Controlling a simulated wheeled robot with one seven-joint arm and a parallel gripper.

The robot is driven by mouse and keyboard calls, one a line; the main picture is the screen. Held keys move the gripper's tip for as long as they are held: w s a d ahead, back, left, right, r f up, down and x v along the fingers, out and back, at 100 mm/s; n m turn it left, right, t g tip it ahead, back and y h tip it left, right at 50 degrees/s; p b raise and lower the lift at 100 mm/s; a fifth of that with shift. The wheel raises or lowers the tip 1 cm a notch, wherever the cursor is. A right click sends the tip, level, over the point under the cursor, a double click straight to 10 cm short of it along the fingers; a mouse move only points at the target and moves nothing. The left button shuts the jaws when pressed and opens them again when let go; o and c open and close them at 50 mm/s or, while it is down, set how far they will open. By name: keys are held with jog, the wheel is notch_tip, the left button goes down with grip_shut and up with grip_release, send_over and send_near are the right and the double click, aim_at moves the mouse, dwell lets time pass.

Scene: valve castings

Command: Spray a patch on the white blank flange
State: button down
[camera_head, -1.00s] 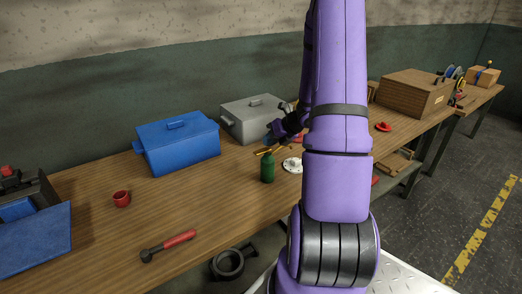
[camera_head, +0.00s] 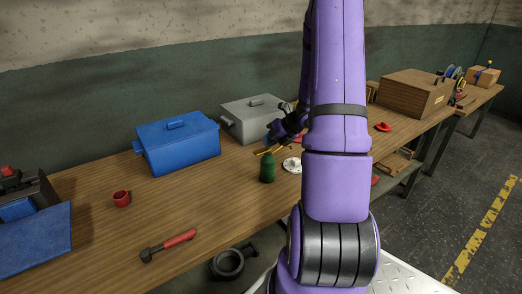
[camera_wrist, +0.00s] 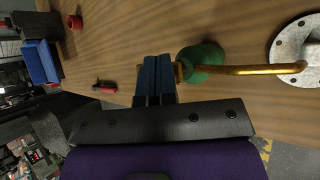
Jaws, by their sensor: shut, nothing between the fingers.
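A green bottle (camera_head: 267,170) stands upright on the bench; it also shows from above in the wrist view (camera_wrist: 203,58). A brass tube (camera_wrist: 255,70) runs across its top, its right end over the edge of the white round flange (camera_wrist: 291,48). The flange lies flat just right of the bottle in the head view (camera_head: 292,164). My gripper (camera_head: 272,140) is above and behind the bottle. In the wrist view its blue fingers (camera_wrist: 155,68) are shut and empty, with their tips close to the tube's left end. I cannot tell whether they touch it.
A blue box (camera_head: 178,145) and a grey box (camera_head: 254,121) stand behind. A red cup (camera_head: 122,198) and a red-handled tool (camera_head: 168,245) lie left. A wooden box (camera_head: 417,92) stands right. The bench between the bottle and the red-handled tool is clear.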

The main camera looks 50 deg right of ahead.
jog(key=shift+r, duration=3.05)
dwell(0.5)
